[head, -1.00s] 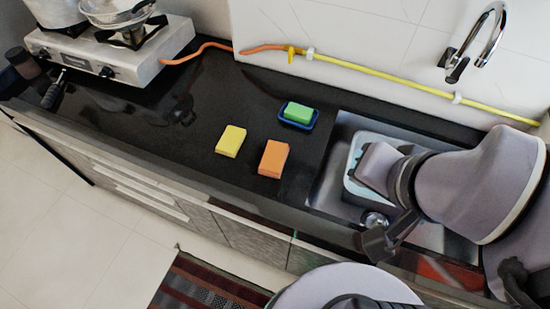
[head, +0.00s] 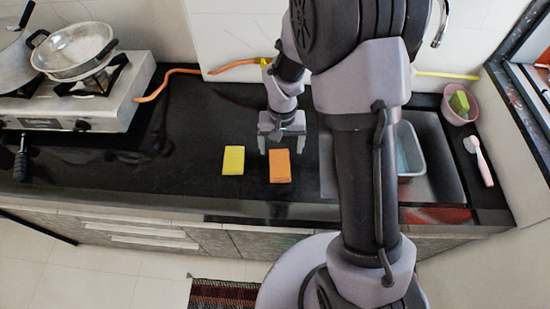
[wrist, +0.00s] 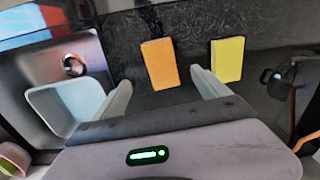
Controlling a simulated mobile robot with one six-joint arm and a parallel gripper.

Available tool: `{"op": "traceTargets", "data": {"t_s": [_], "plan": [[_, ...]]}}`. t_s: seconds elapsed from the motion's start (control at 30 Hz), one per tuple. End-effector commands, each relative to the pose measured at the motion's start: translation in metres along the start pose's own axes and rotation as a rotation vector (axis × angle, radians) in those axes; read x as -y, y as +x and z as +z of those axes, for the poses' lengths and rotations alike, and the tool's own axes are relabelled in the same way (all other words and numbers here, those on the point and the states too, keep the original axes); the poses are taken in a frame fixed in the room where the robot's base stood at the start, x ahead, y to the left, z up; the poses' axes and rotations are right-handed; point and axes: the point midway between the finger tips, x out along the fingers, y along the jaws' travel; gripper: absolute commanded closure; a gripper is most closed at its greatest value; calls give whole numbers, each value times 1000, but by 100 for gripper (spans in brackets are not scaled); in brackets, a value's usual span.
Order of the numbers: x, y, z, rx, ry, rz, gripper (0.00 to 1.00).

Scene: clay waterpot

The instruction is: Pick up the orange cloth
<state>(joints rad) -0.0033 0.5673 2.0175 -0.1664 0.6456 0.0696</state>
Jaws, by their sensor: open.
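The orange cloth (head: 279,166) is a flat folded rectangle on the black counter, just right of a yellow one (head: 233,160). My gripper (head: 281,146) is open and empty, above the counter and just behind the orange cloth in the head view. In the wrist view, the orange cloth (wrist: 160,63) lies beyond the fingertips, roughly between the two fingers of my gripper (wrist: 160,84). The yellow cloth (wrist: 228,59) is beyond the right finger there. The gripper appears apart from both cloths.
A sink with a pale basin (head: 408,150) is on the right, partly hidden by my arm. A gas stove (head: 84,100) with a pan (head: 75,48) is at left.

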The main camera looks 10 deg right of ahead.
Motion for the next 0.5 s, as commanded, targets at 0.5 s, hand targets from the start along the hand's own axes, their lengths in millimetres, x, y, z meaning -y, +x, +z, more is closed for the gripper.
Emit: {"op": "traceTargets", "data": {"t_s": [0.5], "plan": [[-1,90,-8,2,0,0,15]]}}
